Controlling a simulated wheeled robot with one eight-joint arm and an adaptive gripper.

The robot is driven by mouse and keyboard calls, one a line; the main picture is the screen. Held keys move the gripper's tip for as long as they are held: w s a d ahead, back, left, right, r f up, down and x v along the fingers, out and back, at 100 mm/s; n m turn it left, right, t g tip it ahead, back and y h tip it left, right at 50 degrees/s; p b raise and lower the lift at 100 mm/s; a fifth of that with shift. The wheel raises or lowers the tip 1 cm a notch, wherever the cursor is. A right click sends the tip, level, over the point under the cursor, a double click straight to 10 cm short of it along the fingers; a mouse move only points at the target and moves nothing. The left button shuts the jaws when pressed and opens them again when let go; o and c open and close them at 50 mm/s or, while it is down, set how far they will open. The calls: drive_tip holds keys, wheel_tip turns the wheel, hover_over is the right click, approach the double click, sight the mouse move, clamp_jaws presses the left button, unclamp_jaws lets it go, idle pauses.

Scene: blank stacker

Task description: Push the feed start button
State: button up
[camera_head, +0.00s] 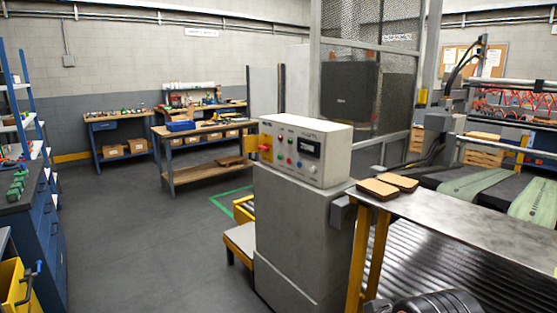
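A pale control box (330,134) sits on a grey pedestal (295,220) near the middle of the view. Its sloped front panel carries several small coloured buttons and lamps and a dark display (309,147). A red button on a yellow housing (265,149) is at the left side of the box. The labels are too small to read, so I cannot tell which button is the feed start button. A dark rounded part of my arm shows at the bottom right edge. My gripper is not in view, and nothing is seen touching the panel.
A metal table (460,215) with two brown blanks (388,186) stands right of the pedestal, above a ribbed roller bed (410,265). A mesh guard (365,85) rises behind. Workbenches (195,165) stand at the back. The floor (140,235) at left is open.

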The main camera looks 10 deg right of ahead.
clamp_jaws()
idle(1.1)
